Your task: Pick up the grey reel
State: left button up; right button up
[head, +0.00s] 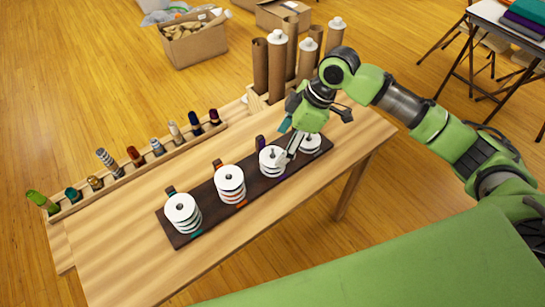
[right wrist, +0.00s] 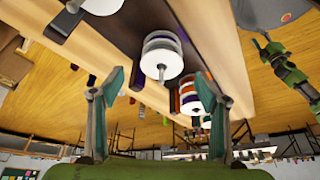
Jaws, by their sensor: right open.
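A dark board (head: 216,208) on the wooden table carries a row of white-flanged reel stacks on pegs. The stack at its right end (head: 311,143) shows pale grey between white flanges and looks to hold the grey reel; my right arm partly covers it in the head view. In the right wrist view a pale grey and white stack (right wrist: 162,50) stands just beyond my open fingers. My right gripper (head: 288,142) is open and empty, over the right part of the board; its fingers (right wrist: 157,85) appear apart from the stack. My left gripper is not in the head view.
Other stacks show teal (head: 181,208), orange (head: 230,180) and purple (head: 271,160) accents. A wooden rack (head: 127,176) with several small spools runs along the back edge. Tall cardboard tubes (head: 277,68) stand at the back right. The table's front left is clear.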

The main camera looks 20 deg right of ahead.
aim_at(275, 156)
jog(key=x, duration=0.5)
jog(key=shift+s+a+f+p, duration=0.1)
jog(key=shift+f+p, duration=0.05)
jog(key=shift+p, duration=0.15)
jog(key=c, duration=1)
